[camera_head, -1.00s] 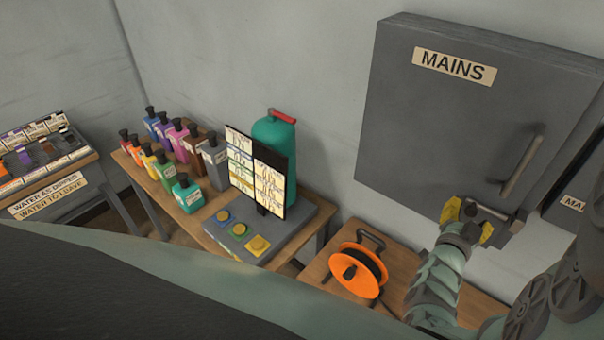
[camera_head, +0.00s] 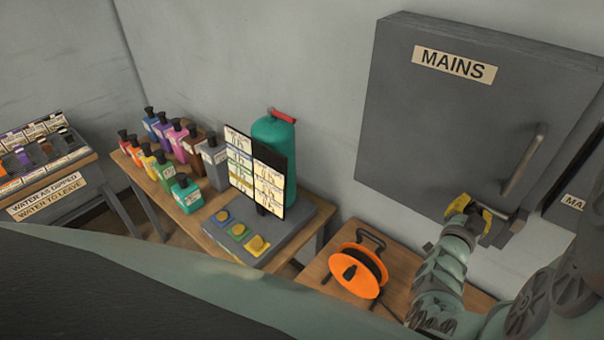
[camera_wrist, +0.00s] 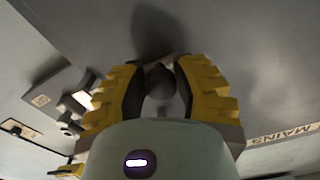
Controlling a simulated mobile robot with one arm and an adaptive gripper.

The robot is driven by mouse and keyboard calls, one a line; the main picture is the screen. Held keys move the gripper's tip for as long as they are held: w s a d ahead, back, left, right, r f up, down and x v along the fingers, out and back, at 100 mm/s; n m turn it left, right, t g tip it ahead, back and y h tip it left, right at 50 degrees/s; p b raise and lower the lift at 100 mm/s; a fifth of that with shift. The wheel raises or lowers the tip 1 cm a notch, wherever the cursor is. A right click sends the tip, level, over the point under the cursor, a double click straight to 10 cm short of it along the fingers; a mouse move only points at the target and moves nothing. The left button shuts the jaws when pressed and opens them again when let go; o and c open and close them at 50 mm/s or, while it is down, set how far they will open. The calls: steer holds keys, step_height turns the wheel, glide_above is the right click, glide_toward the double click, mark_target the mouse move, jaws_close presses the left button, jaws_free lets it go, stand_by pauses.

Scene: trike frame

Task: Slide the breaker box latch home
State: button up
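The breaker box (camera_head: 450,130) is a large grey box on the wall with a MAINS label and a bar handle (camera_head: 523,160). My gripper (camera_head: 474,212) is at its lower right edge, below the handle. In the wrist view, my gripper's yellow-padded fingers (camera_wrist: 162,75) are on both sides of a small dark rounded knob (camera_wrist: 160,82), close against it. The knob appears to be the latch's grip. A small part of the latch plate (camera_head: 516,226) shows right of the gripper; the rest is hidden behind the fingers.
Below stand a wooden table with an orange cable reel (camera_head: 358,272), and a bench with coloured bottles (camera_head: 187,192), a green cylinder (camera_head: 272,138) and a button panel (camera_head: 240,236). The wall between is bare.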

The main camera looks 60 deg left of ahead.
jaws_close()
steer(key=shift+w+d+f+b, duration=0.15)
steer(key=shift+d+f+b, duration=0.15)
steer(key=shift+d+b, duration=0.2)
steer(key=shift+w+d+r+b, duration=0.15)
steer(key=shift+d+b, duration=0.15)
steer(key=shift+d, duration=0.25)
steer(key=shift+w+d+b, duration=0.15)
steer(key=shift+d+b, duration=0.15)
steer(key=shift+d, duration=0.25)
steer(key=o, duration=0.6)
jaws_free()
steer(key=shift+d+r, duration=0.1)
steer(key=shift+d, duration=0.05)
